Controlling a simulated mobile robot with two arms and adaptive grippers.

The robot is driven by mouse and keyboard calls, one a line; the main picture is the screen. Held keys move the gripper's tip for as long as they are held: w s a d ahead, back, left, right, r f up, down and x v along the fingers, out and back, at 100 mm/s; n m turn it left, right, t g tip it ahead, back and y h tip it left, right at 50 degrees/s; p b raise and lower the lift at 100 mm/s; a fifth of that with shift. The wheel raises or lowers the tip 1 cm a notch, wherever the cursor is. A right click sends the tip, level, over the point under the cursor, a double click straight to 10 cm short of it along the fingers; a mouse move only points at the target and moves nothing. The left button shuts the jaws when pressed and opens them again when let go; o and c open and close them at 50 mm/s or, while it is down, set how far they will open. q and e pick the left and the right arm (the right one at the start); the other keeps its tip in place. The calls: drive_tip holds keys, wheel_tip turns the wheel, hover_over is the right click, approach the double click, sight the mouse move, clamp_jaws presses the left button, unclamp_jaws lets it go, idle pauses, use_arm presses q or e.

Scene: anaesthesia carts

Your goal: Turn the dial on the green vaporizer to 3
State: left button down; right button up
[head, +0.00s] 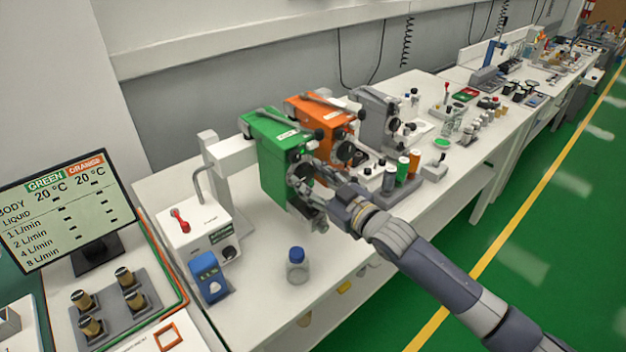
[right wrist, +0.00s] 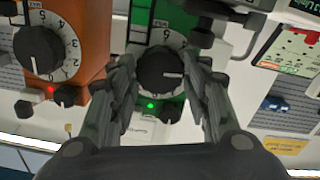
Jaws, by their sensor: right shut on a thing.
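The green vaporizer (head: 266,147) hangs at the left end of a row of vaporizers in the head view. Its dark dial (right wrist: 160,69) has a white line that points right in the right wrist view. The dial's number scale is mostly hidden by my fingers; one digit shows above it. My right gripper (head: 308,183) is at the front of the green vaporizer and covers much of the dial in the head view. In the right wrist view my right gripper (right wrist: 163,76) has one finger on each side of the dial, shut on it. A green light glows below the dial. My left gripper is out of view.
An orange vaporizer (head: 309,112) and a grey one (head: 372,108) stand close to the right. A blue-capped bottle (head: 297,268) and a blue device (head: 208,284) stand in front on the white bench. A monitor (head: 62,215) is at the left.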

drive_tip(key=shift+n, duration=1.1)
drive_tip(key=o, duration=0.8)
drive_tip(key=shift+s+d, duration=0.1)
drive_tip(key=v, duration=1.1)
drive_tip(key=shift+s+d, duration=0.15)
drive_tip(key=shift+s, duration=0.25)
drive_tip(key=shift+f, duration=0.1)
